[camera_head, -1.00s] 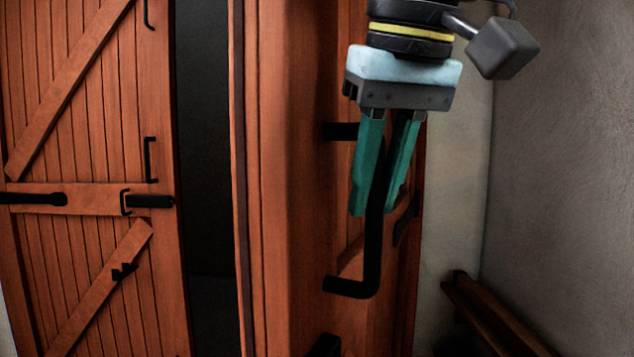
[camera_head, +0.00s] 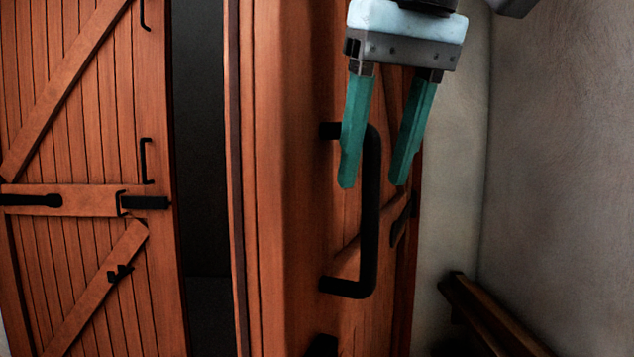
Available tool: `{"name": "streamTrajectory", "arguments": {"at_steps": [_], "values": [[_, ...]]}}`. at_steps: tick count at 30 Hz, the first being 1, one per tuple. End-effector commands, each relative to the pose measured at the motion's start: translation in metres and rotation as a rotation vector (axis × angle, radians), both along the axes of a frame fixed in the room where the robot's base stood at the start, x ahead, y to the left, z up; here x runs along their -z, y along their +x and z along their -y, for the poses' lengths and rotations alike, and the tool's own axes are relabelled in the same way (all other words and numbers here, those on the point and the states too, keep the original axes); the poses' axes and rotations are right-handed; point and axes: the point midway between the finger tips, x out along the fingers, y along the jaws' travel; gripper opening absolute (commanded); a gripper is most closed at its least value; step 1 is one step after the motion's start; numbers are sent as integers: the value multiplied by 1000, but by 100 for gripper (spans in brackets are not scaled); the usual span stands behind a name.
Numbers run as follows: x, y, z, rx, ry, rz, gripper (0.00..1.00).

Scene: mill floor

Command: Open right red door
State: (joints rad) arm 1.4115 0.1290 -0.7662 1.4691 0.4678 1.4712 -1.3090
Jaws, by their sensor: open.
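The right red door (camera_head: 275,200) stands ajar and is seen nearly edge-on, with a dark gap on its left. Its black bar handle (camera_head: 370,230) sticks out from the face on the door's right side. My gripper (camera_head: 373,187) is open, its two green fingers pointing down over the upper part of the handle. One finger shows left of the handle bar and the other right of it. The fingers look apart from the bar. I cannot tell the exact depth between them and the handle.
The left red door (camera_head: 85,150), with diagonal braces and black latch hardware, stands across the dark opening (camera_head: 203,150). A plain wall (camera_head: 560,180) closes off the right side. Wooden beams (camera_head: 485,310) lie low by that wall.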

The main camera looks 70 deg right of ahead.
Motion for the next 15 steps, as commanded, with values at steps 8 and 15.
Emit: {"name": "streamTrajectory", "arguments": {"at_steps": [8,15], "values": [[-51,-14,-16,2,-3,-2,52],[-70,-18,-22,1,-2,-1,52]]}}
